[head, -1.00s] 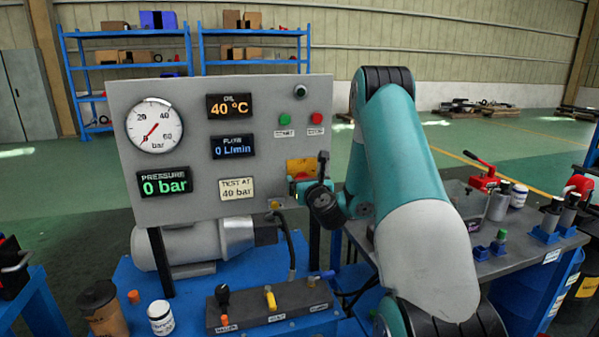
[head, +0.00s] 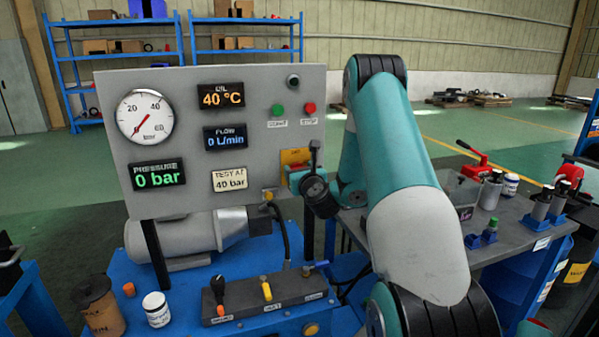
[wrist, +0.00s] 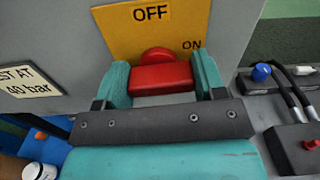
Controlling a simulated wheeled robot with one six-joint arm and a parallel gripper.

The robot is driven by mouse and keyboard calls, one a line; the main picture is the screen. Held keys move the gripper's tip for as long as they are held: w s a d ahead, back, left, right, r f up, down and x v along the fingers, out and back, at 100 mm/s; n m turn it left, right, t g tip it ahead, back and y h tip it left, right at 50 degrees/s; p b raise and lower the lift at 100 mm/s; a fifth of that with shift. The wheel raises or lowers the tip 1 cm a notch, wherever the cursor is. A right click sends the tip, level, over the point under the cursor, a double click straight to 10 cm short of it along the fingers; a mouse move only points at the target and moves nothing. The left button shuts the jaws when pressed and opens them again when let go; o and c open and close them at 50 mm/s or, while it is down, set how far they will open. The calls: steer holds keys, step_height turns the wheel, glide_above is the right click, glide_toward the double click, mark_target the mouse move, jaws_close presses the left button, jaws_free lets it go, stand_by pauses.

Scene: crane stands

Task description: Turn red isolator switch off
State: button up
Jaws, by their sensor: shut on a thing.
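The red isolator switch (wrist: 160,79) is mounted on a yellow plate (wrist: 115,28) on the grey panel. In the wrist view its handle lies roughly crosswise, below the OFF mark (wrist: 150,13) at the top; the ON mark (wrist: 191,45) is to its upper right. My gripper (wrist: 162,72) is shut on the red handle, with one teal finger on each side. In the head view the yellow plate (head: 292,156) shows at the panel's lower right, and my gripper and wrist hide most of the switch.
The panel (head: 112,95) carries a gauge (head: 145,117), displays reading 0 bar and 0 L/min, and green (head: 277,110) and red (head: 310,109) buttons. A lever block (head: 240,299) stands below. A grey bench (head: 500,228) with tools is at right.

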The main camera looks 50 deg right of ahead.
steer(key=n, duration=0.4)
steer(key=shift+a, duration=0.1)
steer(key=n+b, duration=0.1)
steer(key=n, duration=0.3)
steer(key=shift+w, duration=0.1)
steer(key=n, duration=0.2)
steer(key=n+b, duration=0.1)
steer(key=n, duration=0.2)
steer(key=shift+a+f, duration=0.15)
steer(key=shift+n+b, duration=0.7)
steer(key=shift+n, duration=1.4)
steer(key=o, duration=0.9)
